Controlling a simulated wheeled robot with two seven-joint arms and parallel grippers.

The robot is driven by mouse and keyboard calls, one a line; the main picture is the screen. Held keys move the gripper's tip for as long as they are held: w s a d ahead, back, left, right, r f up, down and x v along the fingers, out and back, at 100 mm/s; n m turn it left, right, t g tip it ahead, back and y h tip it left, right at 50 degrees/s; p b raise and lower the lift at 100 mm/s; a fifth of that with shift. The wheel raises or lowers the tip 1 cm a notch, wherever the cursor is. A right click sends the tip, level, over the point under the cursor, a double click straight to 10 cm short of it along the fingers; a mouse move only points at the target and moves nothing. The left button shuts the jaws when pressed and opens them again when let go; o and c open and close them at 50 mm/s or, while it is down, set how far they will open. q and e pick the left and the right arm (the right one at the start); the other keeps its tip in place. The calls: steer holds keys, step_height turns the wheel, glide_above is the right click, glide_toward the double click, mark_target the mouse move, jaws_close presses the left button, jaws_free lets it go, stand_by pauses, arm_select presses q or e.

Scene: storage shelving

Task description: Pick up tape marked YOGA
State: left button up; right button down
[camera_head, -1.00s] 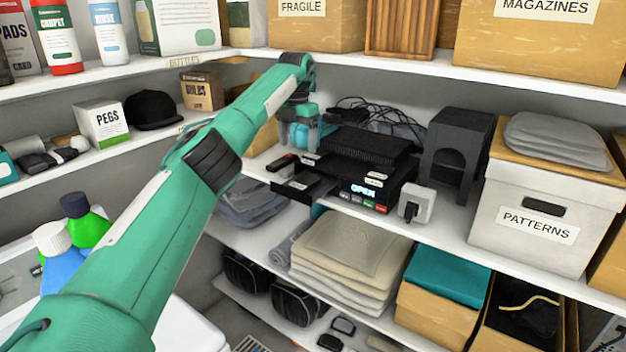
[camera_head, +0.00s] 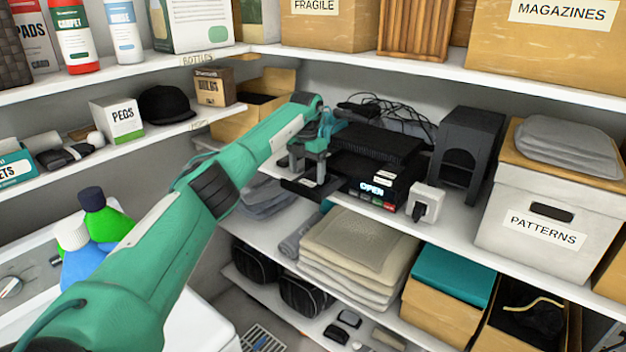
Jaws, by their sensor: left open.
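My left gripper (camera_head: 307,168) reaches onto the middle shelf from the left and points down, open. It is over the front left of a black player (camera_head: 372,168) whose display reads OPEN. A dark flat piece with a small white label (camera_head: 303,182) sticks out just below the fingers. I cannot tell whether the fingers touch it. No lettering YOGA can be read, so I cannot tell which item is that tape. The gripper and wrist hide part of the area beside the player. My right gripper is not in view.
A white plug adapter (camera_head: 425,203) and a dark arched stand (camera_head: 465,153) are right of the player. Cables (camera_head: 392,117) lie behind it. The PATTERNS box (camera_head: 535,255) is further right. An upper shelf (camera_head: 400,68) runs above. Folded cloths (camera_head: 355,250) lie below.

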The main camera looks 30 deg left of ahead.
mark_target(306, 184)
arm_select(q)
step_height(306, 184, down, 3)
steer(key=shift+s+a+p, duration=0.1)
steer(key=shift+a+p, duration=0.05)
steer(key=shift+p, duration=0.5)
steer(key=shift+f, duration=0.2)
steer(key=c, duration=1.1)
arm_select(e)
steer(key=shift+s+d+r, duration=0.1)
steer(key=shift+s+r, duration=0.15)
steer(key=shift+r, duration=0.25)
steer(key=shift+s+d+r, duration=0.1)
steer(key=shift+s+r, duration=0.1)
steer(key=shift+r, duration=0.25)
arm_select(q)
steer(key=shift+r, duration=0.1)
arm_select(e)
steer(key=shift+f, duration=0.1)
